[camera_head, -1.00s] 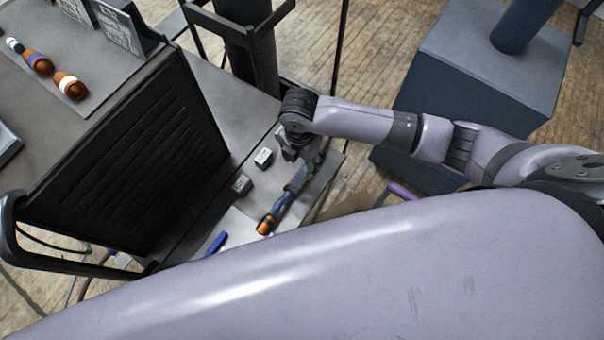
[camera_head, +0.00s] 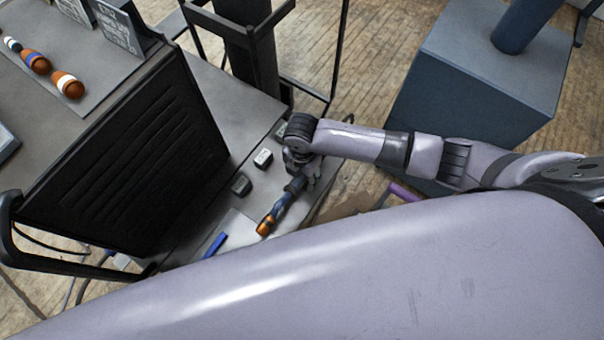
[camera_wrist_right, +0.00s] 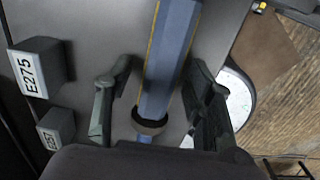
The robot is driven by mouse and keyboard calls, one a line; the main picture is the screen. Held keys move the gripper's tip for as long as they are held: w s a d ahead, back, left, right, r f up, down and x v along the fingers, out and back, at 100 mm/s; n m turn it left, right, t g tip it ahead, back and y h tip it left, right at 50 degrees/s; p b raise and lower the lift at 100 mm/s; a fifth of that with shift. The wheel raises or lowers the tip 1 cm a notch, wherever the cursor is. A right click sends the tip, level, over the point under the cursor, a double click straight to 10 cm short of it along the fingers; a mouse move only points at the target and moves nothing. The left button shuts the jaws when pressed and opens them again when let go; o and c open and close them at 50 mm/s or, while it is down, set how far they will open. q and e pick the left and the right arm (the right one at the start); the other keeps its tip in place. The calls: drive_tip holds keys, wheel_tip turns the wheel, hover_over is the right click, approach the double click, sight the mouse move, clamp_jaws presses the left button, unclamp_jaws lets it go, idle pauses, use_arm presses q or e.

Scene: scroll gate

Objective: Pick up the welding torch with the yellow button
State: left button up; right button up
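A torch-like tool (camera_head: 279,213) with a dark blue body and an orange end lies on the grey table. Its upper end is hidden by my right gripper (camera_head: 303,174). In the right wrist view, its blue handle (camera_wrist_right: 170,55) has a thin yellow line along one edge and a dark ring near my palm. My right gripper also shows there (camera_wrist_right: 160,85), with one finger on each side of the handle. Gaps show between fingers and handle, so it is open. I cannot make out a yellow button. My left gripper is not in view.
Small label blocks (camera_head: 263,158) stand left of the tool; one reads E275 (camera_wrist_right: 35,72). A blue item (camera_head: 215,244) lies nearer. A black slatted panel (camera_head: 140,150) rises at left. Orange-tipped tools (camera_head: 68,84) lie beyond it. A blue-grey box (camera_head: 480,75) stands at right.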

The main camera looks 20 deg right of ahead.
clamp_jaws()
idle(0.4)
drive_tip(key=shift+r, duration=0.15)
